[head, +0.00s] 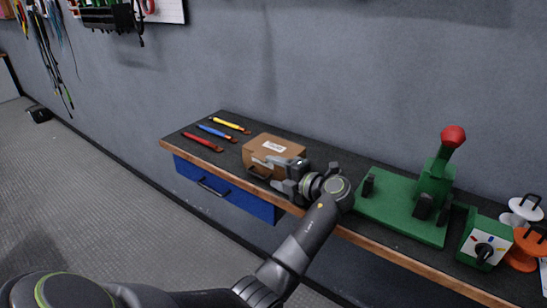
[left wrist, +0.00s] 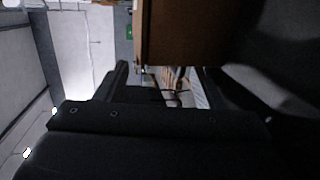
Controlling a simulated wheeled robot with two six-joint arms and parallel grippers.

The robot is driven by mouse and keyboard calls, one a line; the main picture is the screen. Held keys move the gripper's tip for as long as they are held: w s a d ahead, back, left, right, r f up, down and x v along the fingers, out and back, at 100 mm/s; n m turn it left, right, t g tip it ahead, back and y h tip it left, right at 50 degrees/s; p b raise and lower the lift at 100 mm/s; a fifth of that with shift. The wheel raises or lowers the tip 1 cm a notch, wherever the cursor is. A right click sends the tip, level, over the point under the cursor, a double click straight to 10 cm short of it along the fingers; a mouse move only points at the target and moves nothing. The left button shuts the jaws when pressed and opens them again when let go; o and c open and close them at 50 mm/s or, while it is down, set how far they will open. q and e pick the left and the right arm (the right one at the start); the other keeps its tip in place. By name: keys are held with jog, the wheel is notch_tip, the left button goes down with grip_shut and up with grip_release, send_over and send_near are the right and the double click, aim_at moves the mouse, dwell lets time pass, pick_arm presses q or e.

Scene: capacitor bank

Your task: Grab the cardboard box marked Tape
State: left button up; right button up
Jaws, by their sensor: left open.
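The cardboard box (head: 284,147) is brown with a white label on its top and stands on the dark workbench top (head: 328,163). The label's print is too small to read. A dark handle shows at its front. My left gripper (head: 279,174) is open at the front right of the box, very close to it, and covers part of its front. In the left wrist view the brown box (left wrist: 185,30) fills the upper middle, just beyond the open fingers of the gripper (left wrist: 163,80). I cannot tell whether they touch. My right gripper is not in view.
A red tool (head: 202,142), a blue tool (head: 217,132) and a yellow tool (head: 230,125) lie left of the box. A green press (head: 418,205) with a red knob stands to the right. A blue drawer (head: 222,190) is below the bench edge.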

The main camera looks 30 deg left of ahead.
pick_arm(q)
jog(key=shift+x, duration=1.15)
jog(key=c, duration=0.9)
jog(key=shift+c, duration=0.4)
jog(key=shift+r, duration=0.15)
